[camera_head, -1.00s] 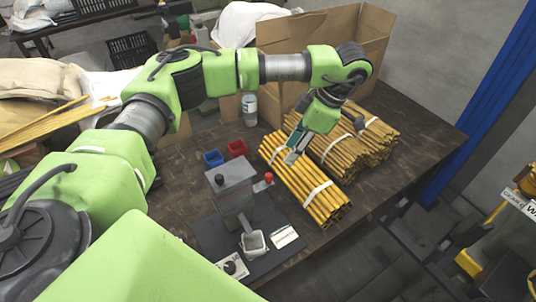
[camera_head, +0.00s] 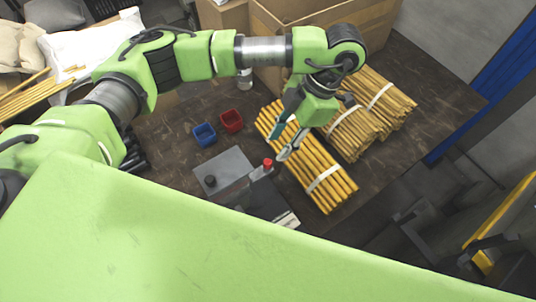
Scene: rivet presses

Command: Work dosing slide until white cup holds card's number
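The white cup is hidden behind my green body part in the foreground. My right gripper is not in view.
A blue bin (camera_head: 204,135) and a red bin (camera_head: 231,121) stand behind the device. Banded yellow stick bundles (camera_head: 322,180) lie to the right. A cardboard box (camera_head: 330,28) stands at the back.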

